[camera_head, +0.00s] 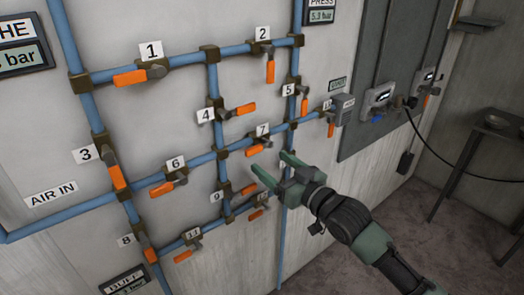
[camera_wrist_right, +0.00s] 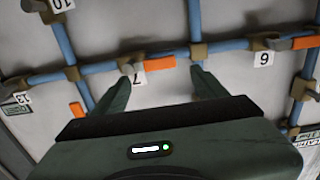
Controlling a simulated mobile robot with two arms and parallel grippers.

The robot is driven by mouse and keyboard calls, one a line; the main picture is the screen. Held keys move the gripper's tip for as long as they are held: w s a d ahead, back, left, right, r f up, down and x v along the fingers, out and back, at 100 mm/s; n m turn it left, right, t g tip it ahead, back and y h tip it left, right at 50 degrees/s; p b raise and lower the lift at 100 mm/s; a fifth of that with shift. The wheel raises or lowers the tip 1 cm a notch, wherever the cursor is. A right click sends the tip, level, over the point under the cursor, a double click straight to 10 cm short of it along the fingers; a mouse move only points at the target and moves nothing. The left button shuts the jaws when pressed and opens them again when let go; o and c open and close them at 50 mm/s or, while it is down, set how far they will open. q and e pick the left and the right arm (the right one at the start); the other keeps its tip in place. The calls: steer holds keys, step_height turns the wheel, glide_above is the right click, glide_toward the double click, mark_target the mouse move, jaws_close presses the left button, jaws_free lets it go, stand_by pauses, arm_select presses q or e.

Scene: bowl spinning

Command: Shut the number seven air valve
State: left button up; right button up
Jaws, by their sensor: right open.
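The number seven air valve (camera_head: 256,149) has an orange lever beside a white "7" label (camera_head: 262,129), on the middle horizontal blue pipe. Its lever points left, roughly along the pipe. My right gripper (camera_head: 271,164) is open and empty, with its green fingers just below and to the right of this lever. In the right wrist view, the orange lever (camera_wrist_right: 147,65) lies beyond the gap between the fingertips (camera_wrist_right: 162,80), and no contact shows. My left gripper is not in view.
A grey panel (camera_head: 375,80) with gauges and a hanging black cable stands right. A table (camera_head: 480,150) is at far right.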

mark_target(255, 152)
steer(key=p+x, duration=0.1)
steer(key=x, duration=0.4)
steer(key=shift+w+a, duration=0.25)
steer(key=shift+w, duration=0.1)
steer(key=shift+w+a+f+p, duration=0.1)
steer(key=shift+w+a+p, duration=0.25)
steer(key=shift+w, duration=0.2)
jaws_close()
